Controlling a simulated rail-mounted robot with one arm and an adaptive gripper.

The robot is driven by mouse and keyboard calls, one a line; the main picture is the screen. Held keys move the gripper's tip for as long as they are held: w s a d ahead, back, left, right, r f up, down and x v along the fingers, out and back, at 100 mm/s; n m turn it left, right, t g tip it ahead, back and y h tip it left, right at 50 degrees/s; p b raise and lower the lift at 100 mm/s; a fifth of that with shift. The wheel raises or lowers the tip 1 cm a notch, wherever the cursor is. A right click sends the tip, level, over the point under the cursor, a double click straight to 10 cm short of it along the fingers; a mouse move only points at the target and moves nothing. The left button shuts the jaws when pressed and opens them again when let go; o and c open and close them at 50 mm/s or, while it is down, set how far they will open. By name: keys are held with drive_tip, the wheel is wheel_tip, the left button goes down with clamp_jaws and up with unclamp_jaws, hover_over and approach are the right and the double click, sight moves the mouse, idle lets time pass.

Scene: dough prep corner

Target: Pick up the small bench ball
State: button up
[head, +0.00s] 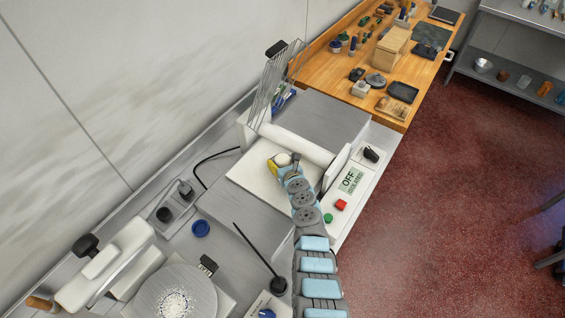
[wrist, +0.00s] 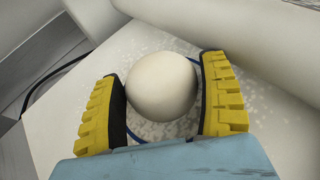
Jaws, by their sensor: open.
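The small bench ball (wrist: 162,86) is a pale, round dough ball on a flour-dusted white surface (wrist: 65,125). In the wrist view it sits between the two yellow ridged fingers of my gripper (wrist: 165,95). The left finger is very close to the ball; I cannot tell whether it touches. A narrow gap shows on the right side. My gripper is open around the ball. In the head view my gripper (head: 284,164) is over the white bed of the machine, and the ball (head: 283,159) shows partly beside it.
A white roller (head: 297,143) lies just beyond the ball. A wire guard (head: 275,85) stands behind it. A control panel with an OFF sign (head: 350,181) and a red button (head: 341,205) is to the right. A scale with flour (head: 175,295) is at the lower left.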

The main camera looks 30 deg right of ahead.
sight(283, 159)
drive_tip(key=c, duration=0.9)
drive_tip(key=shift+r, duration=0.15)
drive_tip(key=shift+r+p, duration=0.55)
wheel_tip(283, 159, up, 3)
drive_tip(key=p, duration=0.3)
drive_tip(key=shift+s+r, duration=0.15)
drive_tip(key=shift+r, duration=0.05)
drive_tip(key=r+p, duration=0.1)
drive_tip(key=s+p, duration=0.1)
drive_tip(key=s+a+r+p, duration=0.1)
drive_tip(key=p, duration=0.1)
drive_tip(key=shift+s+a+r, duration=0.1)
drive_tip(key=shift+s+r, duration=0.05)
drive_tip(key=shift+r, duration=0.15)
drive_tip(key=shift+w+a+r+v, duration=0.15)
drive_tip(key=shift+a+v, duration=0.1)
drive_tip(key=shift+v, duration=1.8)
drive_tip(key=shift+w+a+r+v, duration=0.15)
drive_tip(key=shift+a+v, duration=0.1)
drive_tip(key=shift+v, duration=1.8)
drive_tip(key=shift+w+a+r+v, duration=0.15)
drive_tip(key=shift+a+v, duration=0.1)
drive_tip(key=shift+v, duration=1.8)
